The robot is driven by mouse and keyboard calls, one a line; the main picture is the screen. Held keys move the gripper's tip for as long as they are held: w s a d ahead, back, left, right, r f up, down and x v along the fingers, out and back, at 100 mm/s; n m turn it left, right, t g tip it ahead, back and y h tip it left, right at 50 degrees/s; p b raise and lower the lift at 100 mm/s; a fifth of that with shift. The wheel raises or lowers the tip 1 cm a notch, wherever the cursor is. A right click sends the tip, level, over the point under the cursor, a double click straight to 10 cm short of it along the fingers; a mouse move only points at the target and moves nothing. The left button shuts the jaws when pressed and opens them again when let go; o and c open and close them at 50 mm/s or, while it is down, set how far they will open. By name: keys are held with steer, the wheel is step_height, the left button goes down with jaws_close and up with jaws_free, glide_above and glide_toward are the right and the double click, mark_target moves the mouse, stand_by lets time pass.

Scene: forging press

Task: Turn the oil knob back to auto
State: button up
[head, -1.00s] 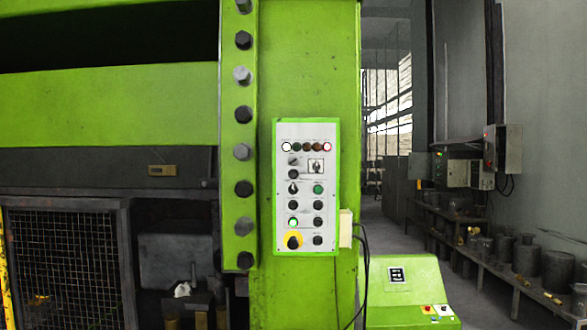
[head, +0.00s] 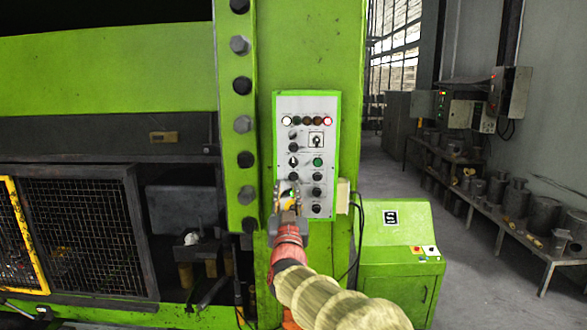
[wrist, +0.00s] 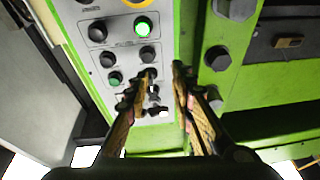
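The light grey control panel (head: 328,190) is on the green press column and carries lamps, buttons and dark knobs. A selector knob with a white pointer (head: 293,161) sits at mid-left, beside a green button (head: 318,162). Another selector (head: 317,141) is in a white square. The labels are too small to read, so I cannot tell which is the oil knob or its setting. My gripper (head: 287,188) is in front of the panel's lower left and hides controls there. In the wrist view my gripper (wrist: 164,72) has its fingers apart, with nothing seen between them. The left fingertip overlaps the panel controls.
A lit green button (wrist: 143,27) shows on the panel in the wrist view. Large bolts (head: 243,125) run down the column left of the panel. A small box (head: 343,196) with cables is at the panel's right. A green cabinet (head: 395,270) stands right of the press.

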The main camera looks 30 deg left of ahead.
mark_target(293, 163)
steer(key=shift+t, duration=0.8)
steer(key=shift+w+a+r+p, duration=0.25)
steer(key=shift+w+r+p, duration=0.4)
steer(key=shift+w+r, duration=0.4)
steer(key=shift+w+a+r+p, duration=0.3)
steer(key=shift+w+r+p, duration=0.35)
steer(key=shift+w+r, duration=0.3)
steer(key=shift+w+a+r+p, duration=0.25)
steer(key=shift+w+r+p, duration=0.4)
steer(key=shift+w+r, duration=0.4)
steer(key=shift+f, duration=0.1)
steer(key=shift+c, duration=1.2)
steer(key=c, duration=0.4)
